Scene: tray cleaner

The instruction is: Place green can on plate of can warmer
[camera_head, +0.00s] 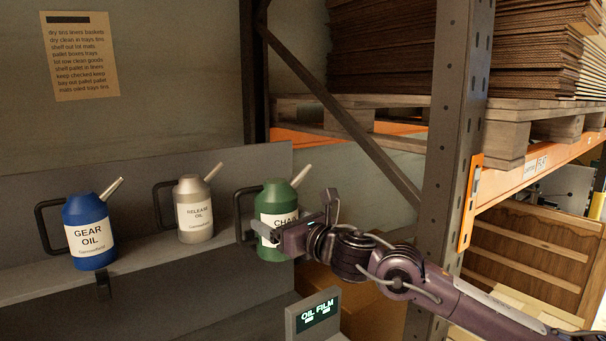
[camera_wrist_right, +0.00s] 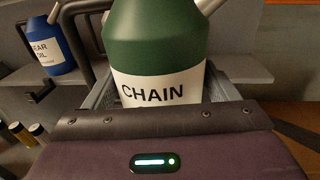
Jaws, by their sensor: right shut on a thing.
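The green can (camera_head: 273,204), with a white "CHAIN" label, a spout and a dark handle, stands upright at the right end of the grey shelf. My right gripper (camera_head: 296,233) is shut on the green can, its fingers around the can's body. In the right wrist view the green can (camera_wrist_right: 155,45) fills the space between the fingers. A device with a lit "OIL FILM" display (camera_head: 318,314) stands below and to the right of the can; whether it is the can warmer, and its plate, I cannot tell. My left gripper is out of view.
A blue "GEAR OIL" can (camera_head: 88,230) and a grey "RELEASE OIL" can (camera_head: 194,208) stand on the shelf (camera_head: 140,262) to the left. A metal rack post (camera_head: 449,150) rises behind my right arm. Cardboard boxes (camera_head: 370,300) lie below.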

